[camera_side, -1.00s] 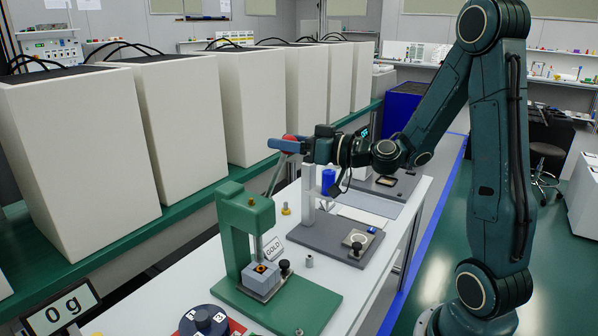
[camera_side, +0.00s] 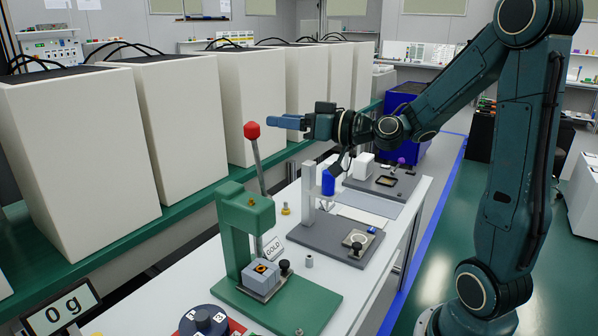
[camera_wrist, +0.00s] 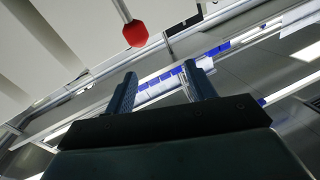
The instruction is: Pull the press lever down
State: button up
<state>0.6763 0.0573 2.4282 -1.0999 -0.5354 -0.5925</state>
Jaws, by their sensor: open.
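The press lever is a grey rod with a red knob (camera_side: 252,131). It rises from the top of the green press (camera_side: 248,215), nearly upright and leaning slightly left. My gripper (camera_side: 276,122) is just right of the knob at about its height in the side view, with a small gap between them. In the wrist view the red knob (camera_wrist: 135,34) lies beyond the fingertips, above and slightly left of the middle of the gripper (camera_wrist: 158,80). The two fingers are apart with nothing between them.
A grey stand (camera_side: 330,240) with a blue part is behind the press. Tall white cabinets (camera_side: 170,120) line the left side.

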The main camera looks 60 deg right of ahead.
notch_tip(320, 180, up, 15)
jog(key=shift+r, duration=0.15)
dwell(0.4)
dwell(0.4)
jog(key=s+a+f+g+h, duration=0.1)
jog(key=s+a+f+g, duration=0.6)
jog(key=f, duration=0.4)
jog(key=s+f+g+h, duration=0.1)
jog(key=s+f+g, duration=0.1)
jog(key=s+f, duration=0.4)
jog(key=s+f+g+h, duration=0.1)
jog(key=s+f+g, duration=0.2)
jog(key=s+f, duration=0.3)
jog(key=s, duration=0.5)
jog(key=shift+s, duration=0.15)
